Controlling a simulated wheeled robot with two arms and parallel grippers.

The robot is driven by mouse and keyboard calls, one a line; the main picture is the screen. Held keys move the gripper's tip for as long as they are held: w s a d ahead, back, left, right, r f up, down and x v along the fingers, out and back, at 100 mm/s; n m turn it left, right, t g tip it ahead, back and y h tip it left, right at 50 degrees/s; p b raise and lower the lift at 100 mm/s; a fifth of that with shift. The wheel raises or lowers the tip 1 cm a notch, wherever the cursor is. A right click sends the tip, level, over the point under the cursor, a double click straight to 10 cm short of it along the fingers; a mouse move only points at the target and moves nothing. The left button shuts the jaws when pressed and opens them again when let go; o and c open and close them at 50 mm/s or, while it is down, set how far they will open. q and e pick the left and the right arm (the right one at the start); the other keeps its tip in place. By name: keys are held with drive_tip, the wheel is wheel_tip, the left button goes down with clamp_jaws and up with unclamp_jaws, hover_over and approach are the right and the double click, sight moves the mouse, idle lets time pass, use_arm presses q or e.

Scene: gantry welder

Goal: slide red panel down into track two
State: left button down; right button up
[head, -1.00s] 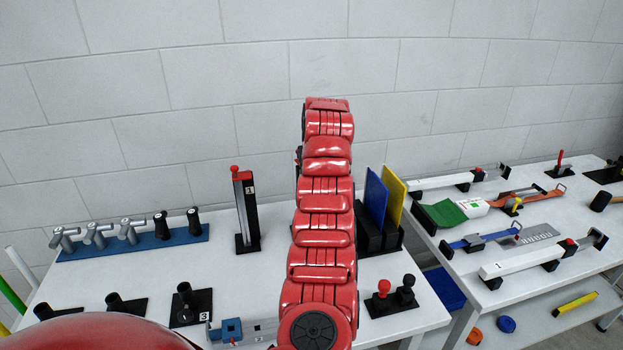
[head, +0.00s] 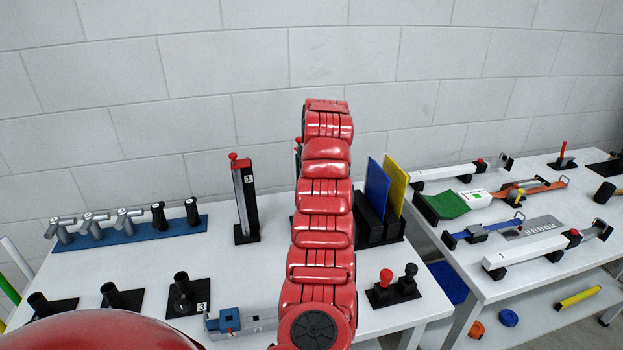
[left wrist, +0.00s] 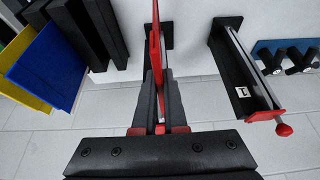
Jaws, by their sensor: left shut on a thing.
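My left gripper (left wrist: 156,88) shows its dark fingers in the left wrist view, shut on a thin red piece (left wrist: 155,38) seen edge-on, which looks like the red panel. Beside and beyond it is a black base plate (left wrist: 172,32), probably that of track two. How far the panel is in the track cannot be told. In the head view my red arm hides the gripper and panel; only a small dark and red bit of a post shows at the arm's left edge. My right gripper is not in view.
Track one, a black post marked 1 with a red knob (head: 245,200), stands left of my arm. A black rack (head: 393,232) with a blue panel (head: 376,193) and a yellow panel (head: 395,185) stands close on the right. Red and black knobs (head: 386,275) stand in front.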

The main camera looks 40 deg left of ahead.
use_arm(q)
drive_tip(key=shift+f+b, duration=0.75)
drive_tip(key=shift+f, duration=0.35)
drive_tip(key=c, duration=0.9)
unclamp_jaws()
drive_tip(key=shift+r, duration=0.1)
drive_tip(key=b+v, duration=0.1)
drive_tip(key=v, duration=1)
drive_tip(key=shift+w+d, duration=0.1)
drive_tip(key=shift+w, duration=0.05)
drive_tip(key=p+v, duration=0.5)
drive_tip(key=v, duration=0.1)
drive_tip(key=shift+r, duration=0.25)
drive_tip(key=shift+f, duration=0.1)
